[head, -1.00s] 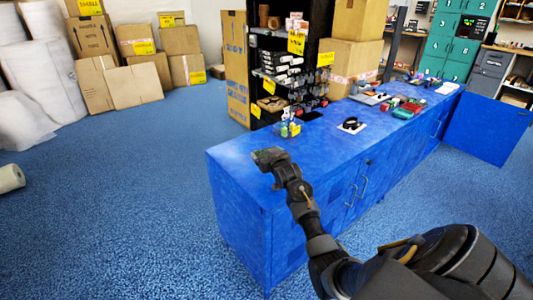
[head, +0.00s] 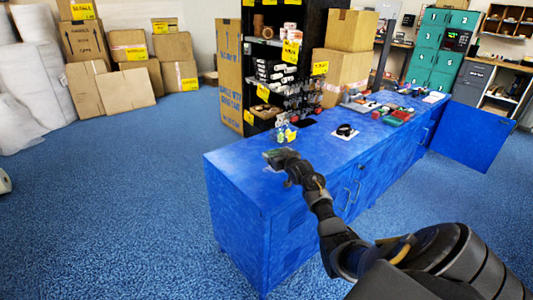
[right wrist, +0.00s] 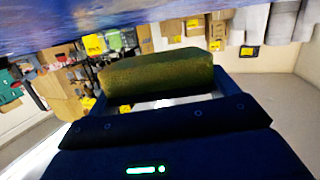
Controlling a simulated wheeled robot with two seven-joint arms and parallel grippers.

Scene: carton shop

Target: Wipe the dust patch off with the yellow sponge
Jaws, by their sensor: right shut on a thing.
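My right gripper (head: 276,157) is low over the near left end of the blue counter (head: 235,170). It is shut on the yellow sponge (right wrist: 155,78), which looks dark olive in the right wrist view and spans the space between the fingers. In the head view only a small greenish edge of the sponge shows at the gripper's tip. The sponge is at or just above the counter top; I cannot tell if it touches. The counter top looks faintly pale around the gripper, but no clear outline of the dust patch shows. My left gripper is out of view.
Small bottles (head: 285,133) stand just behind the gripper. A black round item on a white card (head: 345,132) lies to the right, with red and green items (head: 398,116) further along. A dark shelf (head: 280,75) stands behind the counter. Open floor lies left.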

